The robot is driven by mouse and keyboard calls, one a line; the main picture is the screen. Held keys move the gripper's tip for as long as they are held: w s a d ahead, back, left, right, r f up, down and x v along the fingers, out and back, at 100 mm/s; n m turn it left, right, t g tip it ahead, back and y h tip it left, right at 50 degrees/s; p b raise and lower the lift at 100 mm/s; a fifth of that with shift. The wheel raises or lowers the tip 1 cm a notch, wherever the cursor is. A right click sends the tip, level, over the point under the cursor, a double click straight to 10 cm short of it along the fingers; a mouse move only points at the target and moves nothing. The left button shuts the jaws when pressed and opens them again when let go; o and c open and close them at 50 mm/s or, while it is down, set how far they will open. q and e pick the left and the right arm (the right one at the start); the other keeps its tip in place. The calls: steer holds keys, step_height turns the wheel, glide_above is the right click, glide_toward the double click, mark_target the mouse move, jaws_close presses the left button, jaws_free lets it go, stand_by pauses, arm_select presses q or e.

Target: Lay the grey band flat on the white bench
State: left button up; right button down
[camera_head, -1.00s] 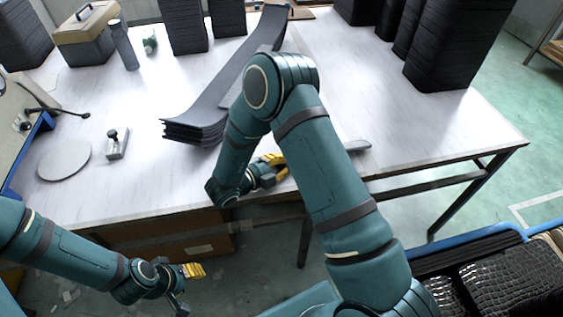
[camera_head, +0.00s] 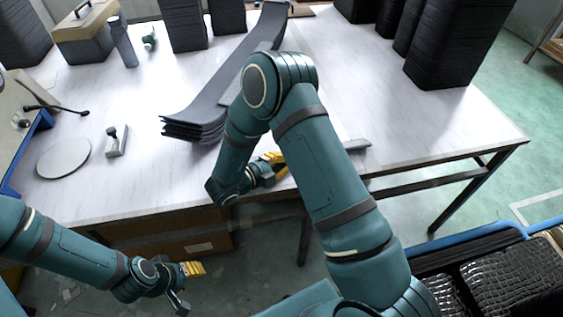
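A long dark grey band (camera_head: 222,88) lies on the white bench (camera_head: 420,128), running from the back middle toward the front left. Its near end is a stack of several layers, and its middle curves. My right arm hides part of its right side. A lighter grey flat piece (camera_head: 358,145) shows just right of my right arm; whether it joins the band is hidden. My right gripper (camera_head: 276,165), with yellow pads, is over the bench's front part, apart from the dark band, and looks open and empty. My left gripper (camera_head: 188,285) is open and empty in front of the bench, below its top.
Black stacks (camera_head: 455,45) stand at the back right, with more at the back left. A toolbox (camera_head: 88,35), a dark bottle (camera_head: 124,42), a grey disc (camera_head: 64,158) and a small clamp-like tool (camera_head: 116,140) are on the left. The bench's right part is clear.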

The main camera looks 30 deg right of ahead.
steer(key=c, duration=1.1)
jaws_free()
steer(key=shift+o, duration=0.2)
steer(key=shift+s, duration=0.1)
steer(key=shift+a+f, duration=0.1)
steer(key=shift+f, duration=0.1)
steer(key=v, duration=1.2)
steer(key=shift+r, duration=0.3)
